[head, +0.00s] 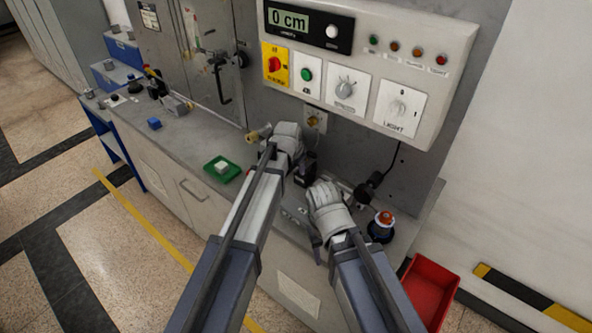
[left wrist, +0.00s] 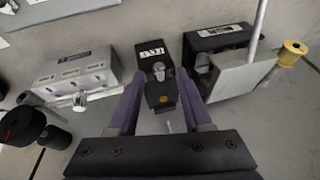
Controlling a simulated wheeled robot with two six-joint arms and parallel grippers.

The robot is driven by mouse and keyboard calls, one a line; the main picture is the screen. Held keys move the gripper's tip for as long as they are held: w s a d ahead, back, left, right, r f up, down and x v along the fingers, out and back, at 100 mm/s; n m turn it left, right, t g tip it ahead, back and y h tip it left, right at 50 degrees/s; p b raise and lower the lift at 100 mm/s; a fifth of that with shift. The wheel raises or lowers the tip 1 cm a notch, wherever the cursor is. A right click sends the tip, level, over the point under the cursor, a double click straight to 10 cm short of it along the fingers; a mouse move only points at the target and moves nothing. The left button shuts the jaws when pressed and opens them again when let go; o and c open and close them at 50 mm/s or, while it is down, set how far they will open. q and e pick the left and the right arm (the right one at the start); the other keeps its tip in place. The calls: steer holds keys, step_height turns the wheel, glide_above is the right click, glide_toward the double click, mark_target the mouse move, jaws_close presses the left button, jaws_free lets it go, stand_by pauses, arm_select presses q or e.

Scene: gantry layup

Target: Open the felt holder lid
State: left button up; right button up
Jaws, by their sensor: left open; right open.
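In the left wrist view, the two purple fingers of my left gripper (left wrist: 161,88) are apart, one on each side of a narrow black fixture (left wrist: 154,53) with a white label and a metal piece in its middle. I cannot tell whether they touch it, or which part is the felt holder lid. To its right is a black labelled box (left wrist: 222,38) with a grey metal plate (left wrist: 245,76). In the head view, my left gripper (head: 288,140) is over the bench near the panel and hides what is below. My right gripper (head: 326,197) is lower right, fingertips hidden.
A white box with a knob (left wrist: 78,76) and a brass spool (left wrist: 292,50) flank the fixture. A green tray (head: 212,178) sits on the bench (head: 195,150). A control panel (head: 368,65) overhangs it. An orange-topped dark container (head: 381,227) and a red bin (head: 430,290) are at right.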

arm_select(q)
jaws_close()
stand_by(0.3)
steer(key=shift+r, duration=0.1)
stand_by(1.0)
